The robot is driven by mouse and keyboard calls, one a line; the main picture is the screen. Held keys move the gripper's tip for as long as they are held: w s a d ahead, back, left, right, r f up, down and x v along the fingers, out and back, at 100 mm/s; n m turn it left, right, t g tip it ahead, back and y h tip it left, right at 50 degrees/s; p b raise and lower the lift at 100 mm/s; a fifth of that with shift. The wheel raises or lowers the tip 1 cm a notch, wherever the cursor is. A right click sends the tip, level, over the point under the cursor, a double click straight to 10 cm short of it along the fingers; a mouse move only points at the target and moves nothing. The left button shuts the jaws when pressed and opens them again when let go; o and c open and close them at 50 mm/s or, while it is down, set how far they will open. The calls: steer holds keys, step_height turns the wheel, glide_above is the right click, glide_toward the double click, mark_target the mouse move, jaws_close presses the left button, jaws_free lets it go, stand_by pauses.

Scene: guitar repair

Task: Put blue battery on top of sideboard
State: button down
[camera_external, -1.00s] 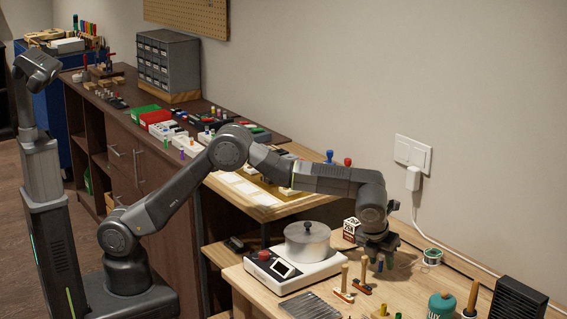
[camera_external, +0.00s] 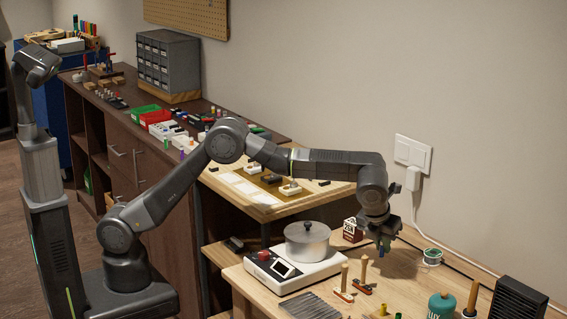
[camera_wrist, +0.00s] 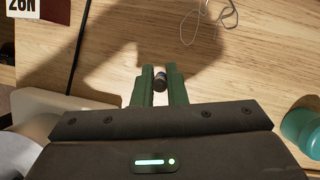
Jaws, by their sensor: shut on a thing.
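My gripper (camera_external: 385,248) is above the light wooden workbench, to the right of the hot plate, pointing down. In the wrist view its two green fingers (camera_wrist: 158,88) are shut on the blue battery (camera_wrist: 160,82), a small dark blue cylinder between the fingertips. In the external view a small blue spot shows between the fingers. The sideboard (camera_external: 150,167) is the long dark brown cabinet at the left, along the wall. Its top holds many small items.
A hot plate (camera_external: 290,276) with a metal pot (camera_external: 307,240) stands left of my gripper. Wooden-handled tools (camera_external: 344,278) stand nearby. A raised wooden shelf (camera_external: 272,207) lies between bench and sideboard. Bins and a drawer cabinet (camera_external: 172,62) crowd the sideboard's top; narrow dark gaps show.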

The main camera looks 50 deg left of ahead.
step_height(320, 180, up, 5)
steer(key=shift+r+p, duration=0.2)
steer(key=shift+p, duration=0.3)
steer(key=s+a+r+n+g+y, duration=0.1)
steer(key=s+a+r+n+g, duration=0.1)
steer(key=s+n, duration=0.7)
steer(key=s+a+r+n+g, duration=0.2)
steer(key=s+a+n+g, duration=0.3)
steer(key=s+n, duration=0.5)
steer(key=shift+a+r+n+g+y, duration=0.2)
steer(key=shift+n+g+y, duration=0.2)
steer(key=shift+n, duration=2.5)
